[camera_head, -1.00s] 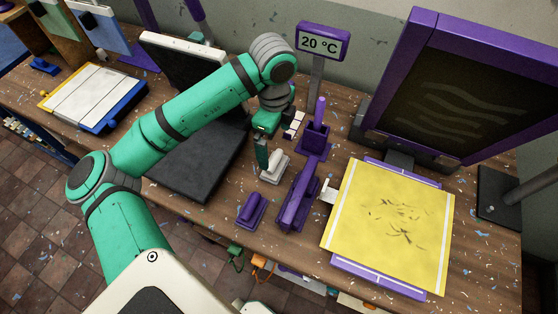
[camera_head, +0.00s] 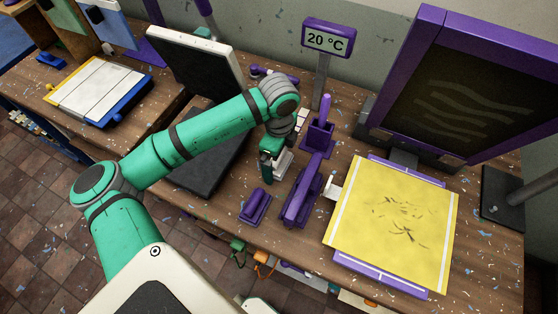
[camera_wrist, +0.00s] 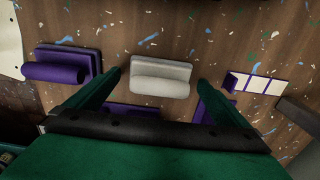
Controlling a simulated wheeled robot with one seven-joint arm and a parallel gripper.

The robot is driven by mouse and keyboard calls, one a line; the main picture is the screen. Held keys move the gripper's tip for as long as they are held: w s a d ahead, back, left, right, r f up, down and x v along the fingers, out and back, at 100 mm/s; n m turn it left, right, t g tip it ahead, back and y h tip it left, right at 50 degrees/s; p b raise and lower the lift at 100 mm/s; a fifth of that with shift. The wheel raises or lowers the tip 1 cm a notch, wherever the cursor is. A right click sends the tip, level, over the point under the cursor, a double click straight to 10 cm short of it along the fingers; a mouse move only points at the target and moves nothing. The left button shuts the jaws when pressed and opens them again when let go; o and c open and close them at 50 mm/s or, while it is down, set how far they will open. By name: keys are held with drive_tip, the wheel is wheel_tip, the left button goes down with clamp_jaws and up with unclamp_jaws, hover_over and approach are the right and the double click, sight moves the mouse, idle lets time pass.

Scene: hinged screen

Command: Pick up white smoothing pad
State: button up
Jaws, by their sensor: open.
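The white smoothing pad (camera_wrist: 160,77) lies on the wooden table, a pale block with a rounded handle ridge along it. In the wrist view it sits between and just beyond the two open fingers of my gripper (camera_wrist: 158,82), with gaps at both sides. In the head view the pad (camera_head: 283,163) is partly hidden behind my gripper (camera_head: 268,168), which points down at it from above. The gripper holds nothing. I cannot tell the exact height of the fingertips over the table.
A purple pad (camera_head: 255,206) lies close by, also at left in the wrist view (camera_wrist: 62,65). A long purple tool (camera_head: 302,193) and a purple holder (camera_head: 318,135) stand to the right. A yellow sheet (camera_head: 392,222) lies farther right. A dark panel (camera_head: 208,160) lies left.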

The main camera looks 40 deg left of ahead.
drive_tip(key=c, duration=1.2)
drive_tip(key=shift+r, duration=0.1)
drive_tip(key=shift+r, duration=0.4)
wheel_tip(320, 180, up, 2)
drive_tip(key=shift+r, duration=0.25)
drive_tip(key=shift+s+d+r, duration=0.9)
drive_tip(key=shift+s+r, duration=0.7)
drive_tip(key=shift+s, duration=0.55)
drive_tip(key=shift+s+d+r, duration=0.9)
drive_tip(key=shift+s+r, duration=0.7)
drive_tip(key=shift+s, duration=0.55)
drive_tip(key=shift+s+d+r, duration=0.9)
drive_tip(key=shift+s+r, duration=0.7)
drive_tip(key=shift+s, duration=0.55)
